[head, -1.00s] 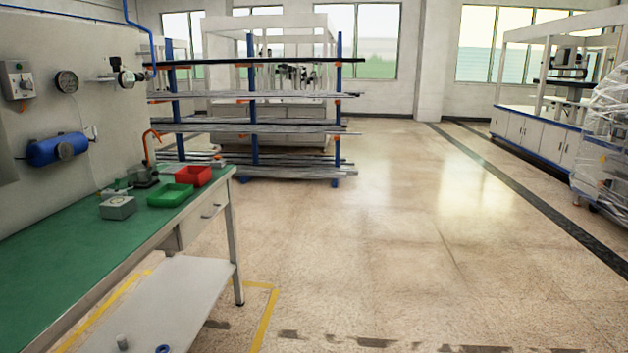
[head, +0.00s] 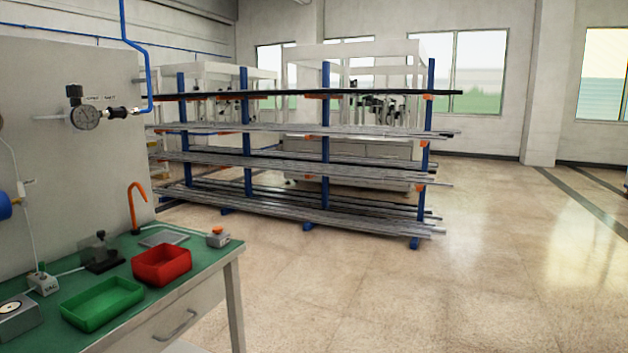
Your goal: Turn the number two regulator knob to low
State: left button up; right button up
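A regulator (head: 75,96) with a dark knob on top and a round dial gauge (head: 86,117) is mounted on the grey wall panel at the left. A blue air pipe (head: 136,60) comes down to its right side through a dark fitting. Labels beside it are too small to read, so I cannot tell its number or the knob's setting. Neither of my grippers shows in the head view.
Below the panel, a green-topped bench (head: 200,254) holds a green tray (head: 103,304), a red tray (head: 162,265), an orange hook-shaped part (head: 137,205) and small devices. A rack of metal bars (head: 325,135) stands behind. The floor at right is clear.

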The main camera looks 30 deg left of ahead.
aim_at(72, 92)
jog(key=i, duration=1.75)
jog(key=u, duration=1.95)
